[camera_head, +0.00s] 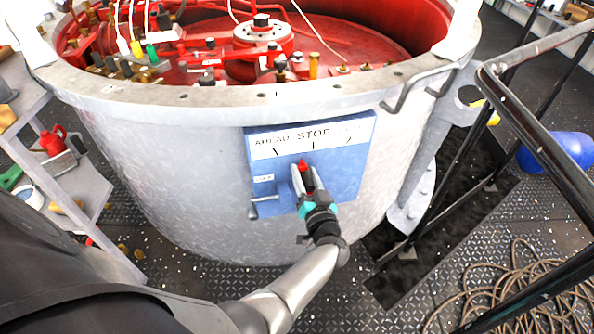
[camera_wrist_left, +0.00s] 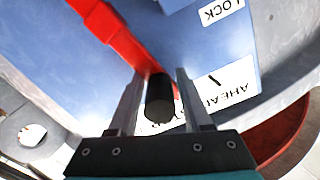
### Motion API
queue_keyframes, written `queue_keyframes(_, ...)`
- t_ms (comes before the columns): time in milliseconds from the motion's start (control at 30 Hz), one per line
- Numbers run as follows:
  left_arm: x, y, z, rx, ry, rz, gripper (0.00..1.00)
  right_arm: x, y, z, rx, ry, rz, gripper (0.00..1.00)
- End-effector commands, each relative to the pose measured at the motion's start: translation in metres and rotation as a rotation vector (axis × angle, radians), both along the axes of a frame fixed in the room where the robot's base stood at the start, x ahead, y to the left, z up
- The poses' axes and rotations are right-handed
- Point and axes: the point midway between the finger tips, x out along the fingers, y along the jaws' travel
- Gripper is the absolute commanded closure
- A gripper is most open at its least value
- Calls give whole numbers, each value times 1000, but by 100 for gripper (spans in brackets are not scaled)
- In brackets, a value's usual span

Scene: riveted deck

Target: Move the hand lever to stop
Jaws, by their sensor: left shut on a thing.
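A blue panel (camera_head: 348,165) is fixed to the front of the big grey drum. Its white strip reads AHEAD and STOP from left to right; any lettering farther right is unreadable. The hand lever is red; its red part (camera_head: 302,164) shows at my gripper, below and slightly left of the STOP mark. In the left wrist view, the red lever bar (camera_wrist_left: 115,35) ends in a black knob (camera_wrist_left: 160,100) between my fingers. My left gripper (camera_head: 303,178) is shut on the lever and hides much of it. My right gripper is out of view.
A small grey handle (camera_head: 264,206) sits at the panel's lower left, below a LOCK label (camera_head: 263,178). The drum (camera_head: 180,150) has red machinery inside. A black railing (camera_head: 530,130) and coiled rope (camera_head: 515,290) are at the right. A grey shelf (camera_head: 85,190) stands left.

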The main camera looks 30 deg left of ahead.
Motion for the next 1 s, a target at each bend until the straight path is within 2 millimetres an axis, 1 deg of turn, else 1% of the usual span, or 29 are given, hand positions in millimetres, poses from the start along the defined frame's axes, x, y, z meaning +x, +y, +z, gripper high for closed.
queue_keyframes(33,6,-3,5,31,25,-1,100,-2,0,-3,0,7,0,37)
queue_keyframes(100,10,-7,6,60,54,-1,100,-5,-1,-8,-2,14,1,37)
queue_keyframes(300,15,-13,5,121,112,-3,100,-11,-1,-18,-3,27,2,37)
queue_keyframes(667,15,-15,5,132,122,-6,100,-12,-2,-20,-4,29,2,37)
queue_keyframes(700,15,-15,5,131,121,-6,47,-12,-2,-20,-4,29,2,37)
queue_keyframes(800,15,-15,4,129,120,-6,37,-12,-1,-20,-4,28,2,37)
queue_keyframes(1000,14,-15,4,125,121,-4,37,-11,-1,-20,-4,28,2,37)
